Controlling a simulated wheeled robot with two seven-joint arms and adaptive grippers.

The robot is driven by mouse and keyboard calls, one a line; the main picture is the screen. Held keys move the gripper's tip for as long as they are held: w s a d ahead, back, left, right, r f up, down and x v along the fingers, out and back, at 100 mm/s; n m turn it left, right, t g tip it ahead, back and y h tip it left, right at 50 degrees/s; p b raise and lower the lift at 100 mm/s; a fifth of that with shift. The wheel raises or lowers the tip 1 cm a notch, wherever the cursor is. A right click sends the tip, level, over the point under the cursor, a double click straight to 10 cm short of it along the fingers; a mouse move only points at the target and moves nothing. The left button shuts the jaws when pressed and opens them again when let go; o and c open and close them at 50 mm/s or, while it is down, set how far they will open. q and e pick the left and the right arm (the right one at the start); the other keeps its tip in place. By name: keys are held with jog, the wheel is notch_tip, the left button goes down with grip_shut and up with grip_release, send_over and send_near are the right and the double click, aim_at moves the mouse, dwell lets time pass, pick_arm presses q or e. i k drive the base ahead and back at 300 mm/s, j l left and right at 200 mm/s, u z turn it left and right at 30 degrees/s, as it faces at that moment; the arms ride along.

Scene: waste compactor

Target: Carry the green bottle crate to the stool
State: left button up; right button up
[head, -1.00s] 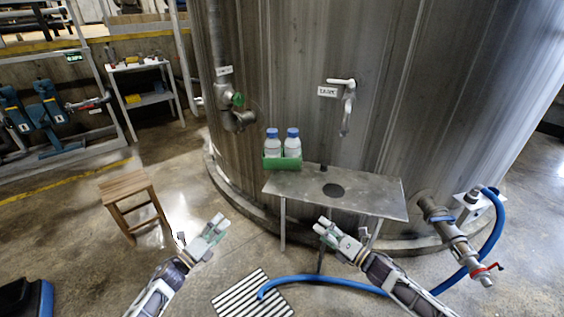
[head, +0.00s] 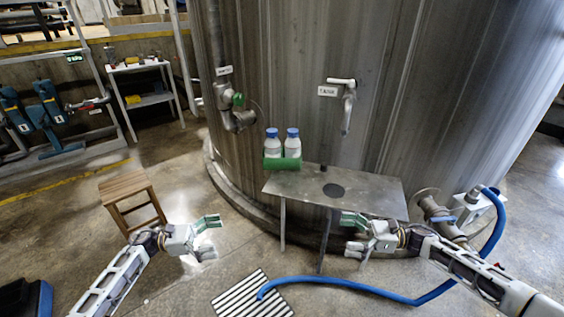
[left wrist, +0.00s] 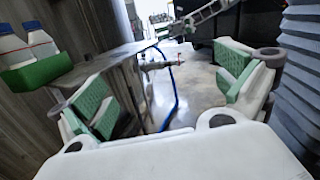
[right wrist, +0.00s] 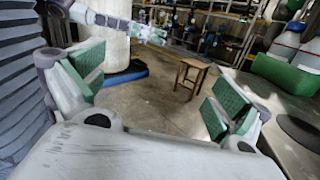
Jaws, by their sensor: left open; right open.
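The green bottle crate (head: 282,163) holds white bottles with blue caps and stands on the left end of the metal table. The crate also shows at the left of the left wrist view (left wrist: 38,73) and at the right of the right wrist view (right wrist: 285,74). The wooden stool (head: 126,187) stands on the floor at the left; it also shows in the right wrist view (right wrist: 192,70). My left gripper (head: 213,237) is open and empty, between stool and table, apart from both. My right gripper (head: 350,235) is open and empty at the table's front right side, apart from the crate.
The metal table (head: 300,186) stands against a large metal tank (head: 420,90). A shelf trolley (head: 145,85) stands behind the stool. The floor between stool and table is clear.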

aim_at(125, 184)
jog(key=i, duration=1.5)
